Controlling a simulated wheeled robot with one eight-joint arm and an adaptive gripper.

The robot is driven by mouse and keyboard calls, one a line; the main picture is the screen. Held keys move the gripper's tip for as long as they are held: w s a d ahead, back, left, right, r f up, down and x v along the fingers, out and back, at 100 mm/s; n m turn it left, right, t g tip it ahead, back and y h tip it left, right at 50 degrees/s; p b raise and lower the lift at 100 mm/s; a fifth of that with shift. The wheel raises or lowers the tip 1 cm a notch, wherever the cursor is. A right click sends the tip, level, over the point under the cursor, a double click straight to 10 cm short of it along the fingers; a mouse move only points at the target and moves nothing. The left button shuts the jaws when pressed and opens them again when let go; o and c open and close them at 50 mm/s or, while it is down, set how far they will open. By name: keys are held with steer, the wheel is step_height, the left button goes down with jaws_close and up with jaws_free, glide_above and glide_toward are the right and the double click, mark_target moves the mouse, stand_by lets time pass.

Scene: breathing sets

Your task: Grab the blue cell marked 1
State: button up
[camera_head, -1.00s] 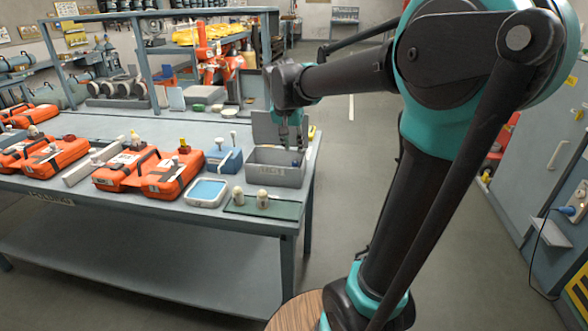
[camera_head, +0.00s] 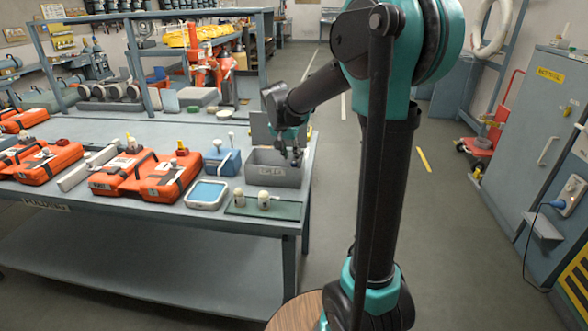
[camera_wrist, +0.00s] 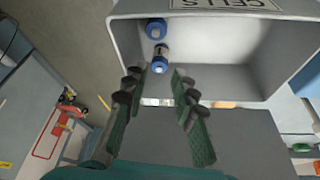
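Two blue-ended cells show in the wrist view inside the grey bin labelled CELLS (camera_wrist: 215,85). One cell (camera_wrist: 156,28) lies by the bin's left wall, and a second cell (camera_wrist: 160,58) with a dark body is just beyond my fingertips. I cannot read a number on either. My gripper (camera_wrist: 158,76) is open, its green-padded fingers apart on either side of the line to the nearer cell, with nothing between the pads. In the head view my gripper (camera_head: 295,157) reaches down at the grey bin (camera_head: 268,174) near the bench's right end. The cells cannot be made out there.
The bin's lid (camera_head: 262,128) stands up behind it. A green mat (camera_head: 240,208) with two pale knobbed pieces, a blue-filled tray (camera_head: 206,194) and a blue block (camera_head: 222,161) are close by. Orange cases (camera_head: 160,178) lie further left.

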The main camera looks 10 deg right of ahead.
mark_target(293, 163)
steer(key=shift+x, duration=2.7)
steer(key=shift+w+d, duration=0.1)
jaws_close()
